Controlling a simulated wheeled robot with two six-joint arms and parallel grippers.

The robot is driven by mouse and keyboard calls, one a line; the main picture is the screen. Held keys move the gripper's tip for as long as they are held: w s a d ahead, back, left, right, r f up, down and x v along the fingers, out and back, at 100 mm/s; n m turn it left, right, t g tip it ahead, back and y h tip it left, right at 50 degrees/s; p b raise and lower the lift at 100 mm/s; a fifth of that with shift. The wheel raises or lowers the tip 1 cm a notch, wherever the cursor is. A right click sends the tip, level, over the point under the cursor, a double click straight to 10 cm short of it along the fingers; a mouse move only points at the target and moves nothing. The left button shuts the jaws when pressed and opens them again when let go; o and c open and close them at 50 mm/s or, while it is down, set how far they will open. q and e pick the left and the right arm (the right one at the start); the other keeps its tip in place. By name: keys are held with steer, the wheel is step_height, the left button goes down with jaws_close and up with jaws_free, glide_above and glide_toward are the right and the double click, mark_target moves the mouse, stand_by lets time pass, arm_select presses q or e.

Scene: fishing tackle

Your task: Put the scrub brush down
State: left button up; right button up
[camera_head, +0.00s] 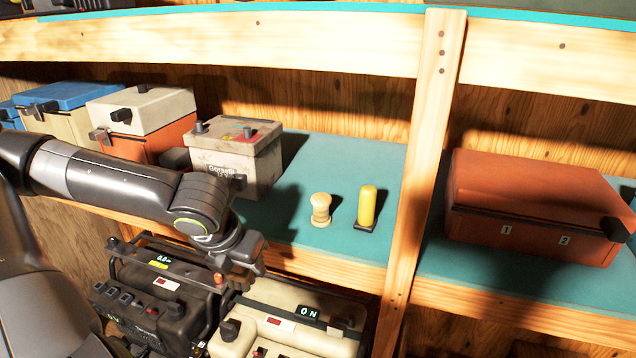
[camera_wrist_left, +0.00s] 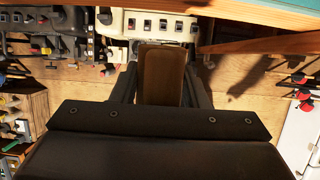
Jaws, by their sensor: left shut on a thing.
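My left gripper (camera_head: 243,268) is in front of the middle shelf's front edge, above the powered units on the level below. In the left wrist view, its two fingers (camera_wrist_left: 161,82) are shut on a flat brown block, which I take to be the scrub brush (camera_wrist_left: 161,70). Its bristles do not show there. In the head view the brush is hard to make out against the dark gripper. The right gripper is not in view.
The teal middle shelf (camera_head: 300,170) has bare room behind a pale wooden spool (camera_head: 320,210) and a yellow cylinder (camera_head: 367,206). A grey battery box (camera_head: 236,155) stands left of them. A wooden post (camera_head: 428,150) separates the orange case (camera_head: 530,205). Cream (camera_head: 285,330) and black (camera_head: 150,300) units sit below.

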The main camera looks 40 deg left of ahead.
arm_select(q)
step_height(320, 180, up, 6)
steer(key=p, duration=0.4)
steer(key=shift+d+p, duration=0.15)
steer(key=shift+p, duration=0.15)
steer(key=w+b, duration=0.1)
steer(key=b, duration=0.1)
steer(key=w+b, duration=0.1)
steer(key=b, duration=0.2)
steer(key=w+a+b, duration=0.1)
steer(key=b, duration=0.2)
steer(key=shift+f, duration=0.35)
steer(key=shift+r, duration=0.25)
steer(key=w+a+p, duration=0.1)
steer(key=w, duration=0.3)
steer(key=w+a+p, duration=0.1)
steer(key=w+a, duration=0.1)
steer(key=w, duration=0.3)
steer(key=w+a+p, duration=0.1)
steer(key=w, duration=0.4)
steer(key=shift+a+r+p, duration=0.1)
steer(key=shift+a+p, duration=0.1)
steer(key=shift+p, duration=0.1)
steer(key=shift+f+p, duration=0.8)
steer(key=shift+f, duration=1)
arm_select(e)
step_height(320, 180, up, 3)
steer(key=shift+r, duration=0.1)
